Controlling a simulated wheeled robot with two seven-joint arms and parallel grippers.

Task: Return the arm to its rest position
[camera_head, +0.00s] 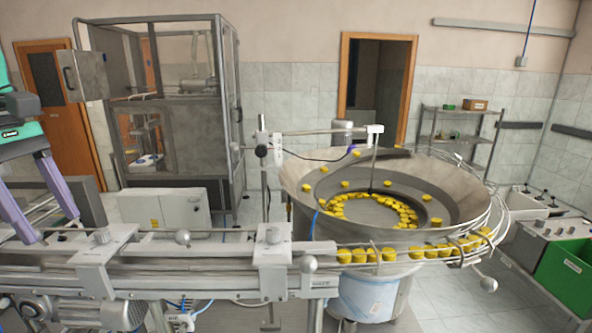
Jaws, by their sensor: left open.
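My left gripper (42,205) comes in at the left edge, with two purple fingers spread apart and pointing down. Its teal and dark arm link is partly cut off by the frame edge. The gripper is open and nothing shows between its fingers. It hangs above the left end of the conveyor rail (140,255); whether it touches the rail is unclear. The feeder bowl (300,185) stands at centre right with many yellow caps (340,208) in it. Several more yellow caps (416,252) stand in a row along the outlet track. My right gripper is not in view.
A grey metal machine frame (187,145) with glass panels stands behind the conveyor. A white control box (172,208) sits behind the rail. A green bin (566,275) and a control panel (560,228) are at the right. A shelf (458,137) stands at the back wall.

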